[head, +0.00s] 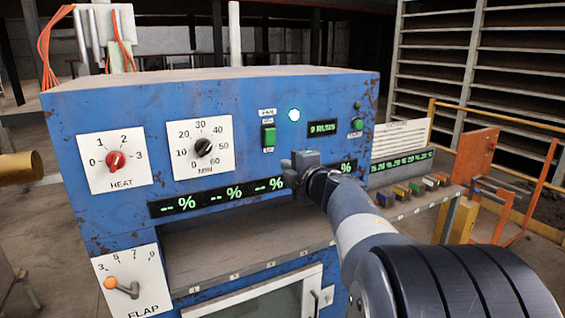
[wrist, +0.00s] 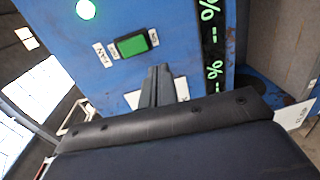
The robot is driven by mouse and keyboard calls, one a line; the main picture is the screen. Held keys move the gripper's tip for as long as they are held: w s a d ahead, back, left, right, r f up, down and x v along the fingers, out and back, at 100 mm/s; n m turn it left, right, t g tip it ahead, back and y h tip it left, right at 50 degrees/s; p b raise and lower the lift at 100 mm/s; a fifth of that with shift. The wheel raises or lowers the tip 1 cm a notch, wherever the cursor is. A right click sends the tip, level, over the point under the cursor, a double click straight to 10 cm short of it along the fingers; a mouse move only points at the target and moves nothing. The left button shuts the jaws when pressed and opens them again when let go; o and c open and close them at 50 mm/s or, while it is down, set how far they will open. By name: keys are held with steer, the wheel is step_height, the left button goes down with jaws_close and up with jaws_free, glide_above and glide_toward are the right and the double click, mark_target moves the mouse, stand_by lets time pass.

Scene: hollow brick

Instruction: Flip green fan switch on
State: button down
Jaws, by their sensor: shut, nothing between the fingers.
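The green fan switch (head: 268,136) is a small rocker on the front of the blue control box (head: 230,95), with small white labels above and below it. In the wrist view the green switch (wrist: 132,45) lies just beyond my fingertips. My gripper (head: 293,167) is shut and empty, below and to the right of the switch in the head view. In the wrist view its fingers (wrist: 158,72) point at the panel near the switch; I cannot tell whether they touch the panel. A round pale-green lamp (head: 293,115) above right of the switch is lit.
Left on the panel are a red heat knob (head: 115,160), a black minutes knob (head: 203,147) and an orange-tipped flap lever (head: 122,287). A percent display strip (head: 215,197) runs below. Another green button (head: 357,124) is at the right. Coloured blocks (head: 410,189) sit on a side shelf.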

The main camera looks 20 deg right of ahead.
steer(key=shift+s+f, duration=0.2)
steer(key=shift+s, duration=0.9)
steer(key=shift+s+f, duration=0.15)
steer(key=shift+s, duration=0.95)
steer(key=shift+w, duration=0.15)
